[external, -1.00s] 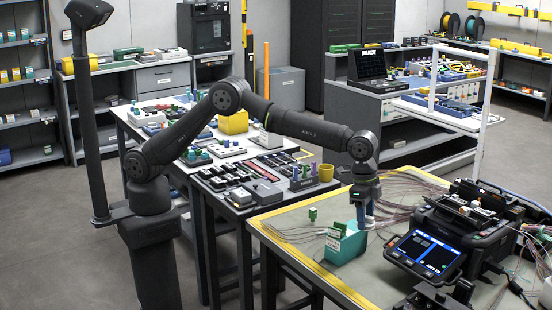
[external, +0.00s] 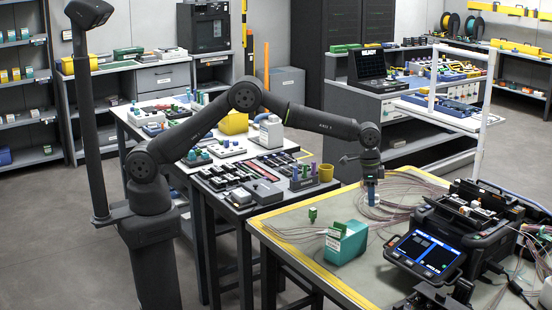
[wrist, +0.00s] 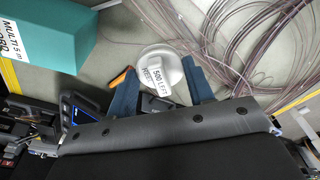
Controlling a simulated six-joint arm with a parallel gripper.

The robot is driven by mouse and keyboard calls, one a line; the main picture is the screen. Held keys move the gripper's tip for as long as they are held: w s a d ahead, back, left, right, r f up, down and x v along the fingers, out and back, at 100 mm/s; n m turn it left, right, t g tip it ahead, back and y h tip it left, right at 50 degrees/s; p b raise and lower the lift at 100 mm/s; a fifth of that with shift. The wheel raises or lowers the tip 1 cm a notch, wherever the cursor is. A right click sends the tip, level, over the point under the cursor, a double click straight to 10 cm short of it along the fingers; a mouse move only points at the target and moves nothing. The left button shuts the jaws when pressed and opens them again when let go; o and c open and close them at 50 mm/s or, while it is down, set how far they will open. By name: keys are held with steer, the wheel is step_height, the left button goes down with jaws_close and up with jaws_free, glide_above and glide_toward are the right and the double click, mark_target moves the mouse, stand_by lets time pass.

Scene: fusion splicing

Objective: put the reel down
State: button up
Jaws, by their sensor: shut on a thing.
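In the external view my gripper (external: 372,193) points down above the grey work table (external: 300,240), behind the teal box. The reel is too small and covered to make out clearly there. Its gap to the table cannot be judged exactly.
A teal box (external: 346,243) stands in front of my gripper; it shows at upper left in the wrist view (wrist: 40,40). Loose fibres (external: 410,190) lie behind and to the right. The black splicer (external: 465,225) with its screen stands right. A small green-topped item (external: 312,214) is left.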

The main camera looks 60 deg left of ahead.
step_height(320, 180, down, 11)
steer(key=shift+r, duration=0.2)
stand_by(0.3)
steer(key=shift+f, duration=0.1)
steer(key=o, duration=1)
steer(key=r, duration=0.8)
steer(key=s+a+r, duration=0.1)
steer(key=r, duration=0.3)
steer(key=shift+r, duration=0.1)
